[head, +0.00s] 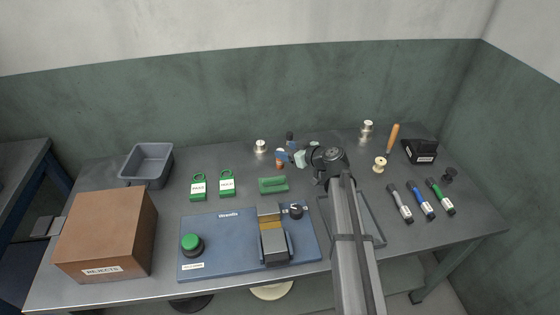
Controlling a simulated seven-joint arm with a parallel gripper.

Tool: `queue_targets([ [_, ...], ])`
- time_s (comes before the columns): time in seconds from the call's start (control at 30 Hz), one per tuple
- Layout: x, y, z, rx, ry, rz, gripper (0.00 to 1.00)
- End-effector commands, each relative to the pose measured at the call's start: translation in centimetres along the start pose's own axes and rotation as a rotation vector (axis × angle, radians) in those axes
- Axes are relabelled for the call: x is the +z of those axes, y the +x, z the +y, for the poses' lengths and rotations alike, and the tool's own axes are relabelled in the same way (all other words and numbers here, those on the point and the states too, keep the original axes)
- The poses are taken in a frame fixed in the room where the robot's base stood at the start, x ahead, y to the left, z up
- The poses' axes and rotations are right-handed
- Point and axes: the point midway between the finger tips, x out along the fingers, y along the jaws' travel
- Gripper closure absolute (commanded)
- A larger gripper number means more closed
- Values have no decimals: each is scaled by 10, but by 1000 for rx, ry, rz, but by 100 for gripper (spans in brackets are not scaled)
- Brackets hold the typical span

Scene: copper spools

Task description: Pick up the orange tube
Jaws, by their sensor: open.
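An orange tube-like piece (392,138) lies or leans at the back right of the bench, left of a black box; I cannot tell which. My gripper (290,157) is open near the back middle of the bench, well left of that piece. A small copper-orange object (279,165) shows beside the gripper's left finger. It is partly hidden, and I cannot tell its shape or whether it touches the finger.
Metal spools (366,128) and a pale spool (380,164) stand near the orange piece. The black box (420,151) and several marker-like tubes (422,201) lie to the right. A blue panel (220,248), brown box (106,232) and grey bin (148,161) fill the left.

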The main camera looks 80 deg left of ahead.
Motion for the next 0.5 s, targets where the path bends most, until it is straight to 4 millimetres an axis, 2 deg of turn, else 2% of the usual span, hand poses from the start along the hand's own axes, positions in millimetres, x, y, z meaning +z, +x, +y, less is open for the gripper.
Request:
queue_targets([
  [0.23, 13, 5, 0, 1, 2, 0, 39],
  [0.37, 27, 11, 1, 0, 3, 0, 39],
  [0.47, 41, 17, 1, 1, 3, -1, 39],
  [0.5, 40, 25, 2, 1, 1, 0, 39],
])
